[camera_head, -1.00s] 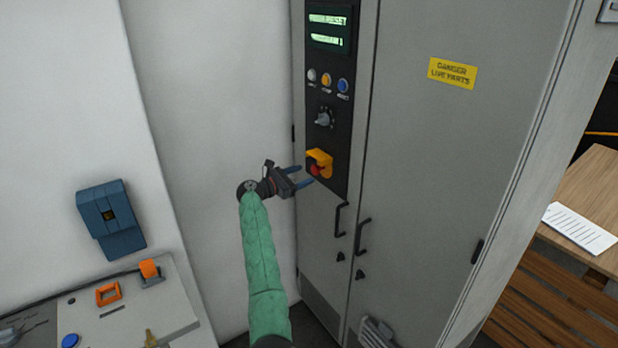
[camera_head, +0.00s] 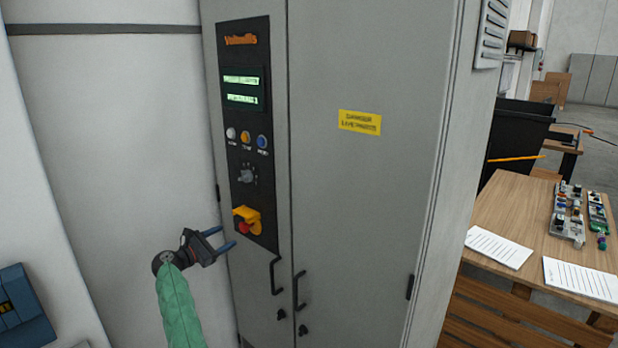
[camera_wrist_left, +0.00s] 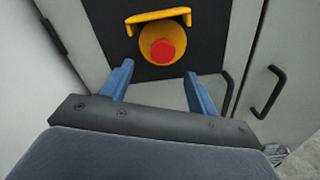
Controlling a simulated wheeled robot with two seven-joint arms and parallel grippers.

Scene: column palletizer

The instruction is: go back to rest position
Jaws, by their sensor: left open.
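My left gripper (camera_head: 225,240) is open and empty, in front of the left edge of the grey control cabinet (camera_head: 350,200). Its two blue fingers point toward the red emergency button (camera_head: 245,228) under its yellow guard (camera_head: 247,213). In the left wrist view the spread fingers (camera_wrist_left: 158,88) lie below the red button (camera_wrist_left: 162,50) and its yellow guard (camera_wrist_left: 158,16), apart from them. My left arm, in a green sleeve, comes up from the bottom left. My right gripper is not in view.
The cabinet's black panel (camera_head: 262,185) carries a lit display (camera_head: 242,90), several buttons and a knob. Black door handles (camera_head: 276,277) stick out below. A wooden table (camera_head: 500,205) with papers stands at the right. A blue box (camera_head: 22,305) is at the lower left.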

